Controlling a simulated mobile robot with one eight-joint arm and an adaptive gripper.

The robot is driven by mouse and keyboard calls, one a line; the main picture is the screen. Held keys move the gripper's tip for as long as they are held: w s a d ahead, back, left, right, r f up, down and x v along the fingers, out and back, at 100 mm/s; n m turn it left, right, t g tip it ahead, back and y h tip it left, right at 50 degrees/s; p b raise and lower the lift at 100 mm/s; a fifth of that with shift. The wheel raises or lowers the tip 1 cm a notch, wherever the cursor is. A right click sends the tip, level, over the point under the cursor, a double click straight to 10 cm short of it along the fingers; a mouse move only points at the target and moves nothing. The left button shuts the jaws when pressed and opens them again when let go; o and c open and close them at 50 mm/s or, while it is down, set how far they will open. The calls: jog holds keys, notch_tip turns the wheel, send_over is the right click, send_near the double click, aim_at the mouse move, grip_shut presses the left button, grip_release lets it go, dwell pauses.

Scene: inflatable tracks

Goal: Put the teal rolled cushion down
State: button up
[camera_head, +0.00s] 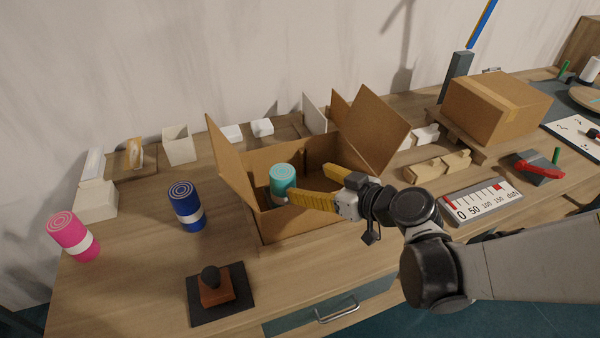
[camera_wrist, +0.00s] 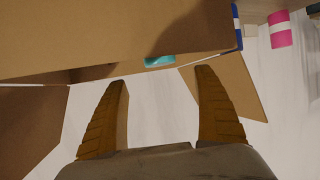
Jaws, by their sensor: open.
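The teal rolled cushion (camera_head: 282,180) stands upright inside the open cardboard box (camera_head: 290,224), its spiral end facing up. A finger of my gripper passes close to its lower right side, and I cannot tell whether they touch. My gripper (camera_head: 309,183) is over the box with its two yellow fingers spread apart and nothing held between them. In the wrist view the fingers (camera_wrist: 160,78) are wide apart. Only a small piece of the teal cushion (camera_wrist: 160,61) shows there, past the edge of the box (camera_wrist: 110,35), and the rest is hidden.
A blue rolled cushion (camera_head: 186,206) and a pink one (camera_head: 73,237) stand left of the box. A stamp-like block (camera_head: 215,288) on a dark mat lies in front. A closed carton (camera_head: 495,105) and a scale sign (camera_head: 481,201) are at right. Raised box flaps flank my gripper.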

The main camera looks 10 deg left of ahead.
jog(key=s+d+r+m+h, duration=0.1)
jog(key=s+d+m+h, duration=0.2)
jog(key=d, duration=0.5)
jog(key=s+d+r+m+h, duration=0.1)
jog(key=s+d+m+h, duration=0.3)
jog(key=d, duration=0.5)
jog(key=s+d+r+m+g+h, duration=0.1)
jog(key=s+d+m+h, duration=0.2)
jog(key=s+d, duration=0.4)
jog(key=shift+d+m+h, duration=0.4)
jog(key=shift+d+h, duration=0.1)
jog(key=shift+d, duration=0.55)
jog(key=shift+r, duration=0.1)
